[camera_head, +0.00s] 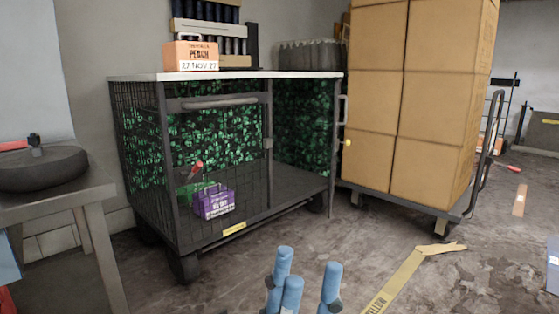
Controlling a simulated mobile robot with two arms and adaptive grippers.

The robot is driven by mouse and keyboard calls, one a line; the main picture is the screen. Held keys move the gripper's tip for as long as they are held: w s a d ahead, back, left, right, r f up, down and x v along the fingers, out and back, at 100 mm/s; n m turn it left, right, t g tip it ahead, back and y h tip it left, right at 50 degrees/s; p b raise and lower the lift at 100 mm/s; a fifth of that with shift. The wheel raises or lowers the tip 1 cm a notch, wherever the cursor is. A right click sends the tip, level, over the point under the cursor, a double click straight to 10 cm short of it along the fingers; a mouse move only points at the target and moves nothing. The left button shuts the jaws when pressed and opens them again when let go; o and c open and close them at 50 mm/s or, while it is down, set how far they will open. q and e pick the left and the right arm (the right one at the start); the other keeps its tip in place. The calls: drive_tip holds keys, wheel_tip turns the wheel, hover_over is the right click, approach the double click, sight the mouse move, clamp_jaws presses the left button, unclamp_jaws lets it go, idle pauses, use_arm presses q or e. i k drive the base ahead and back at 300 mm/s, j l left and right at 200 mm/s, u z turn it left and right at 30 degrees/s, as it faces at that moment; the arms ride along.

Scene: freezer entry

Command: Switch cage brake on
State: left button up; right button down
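A dark wire-mesh cage (174,160) on black caster wheels stands left of centre, with a pale flat top (240,75). Its near left caster (184,267) shows in front. A yellow label (234,229) is on its lower front edge. I cannot make out a brake lever or its position. My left gripper (307,264) shows only as blue fingers at the bottom centre. They point up, spread apart with an empty gap, over the floor in front of the cage and not touching it. My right gripper is not in view.
A purple box (213,201) and a green container (187,190) lie inside the cage; an orange box (190,55) is on top. A cart with stacked cartons (425,90) stands right. A metal table (65,200) is left. The floor (350,250) ahead is mostly clear.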

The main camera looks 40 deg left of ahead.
sight(198, 165)
drive_tip(key=i+l+z, duration=0.1)
drive_tip(key=i+l, duration=0.15)
drive_tip(key=i, duration=0.15)
drive_tip(key=i+l+z, duration=0.1)
drive_tip(key=i, duration=0.35)
drive_tip(key=i+j+u, duration=0.15)
drive_tip(key=i+u, duration=1.05)
drive_tip(key=i+l+u, duration=0.15)
drive_tip(key=u, duration=0.3)
drive_tip(key=i+j+u, duration=0.15)
drive_tip(key=i+u, duration=0.15)
drive_tip(key=u, duration=0.15)
drive_tip(key=i+u, duration=0.45)
drive_tip(key=i+l+u, duration=0.1)
drive_tip(key=i+u, duration=0.15)
drive_tip(key=u, duration=0.2)
drive_tip(key=i+l+u, duration=0.2)
drive_tip(key=u, duration=0.25)
drive_tip(key=i+l, duration=0.05)
drive_tip(key=i, duration=0.05)
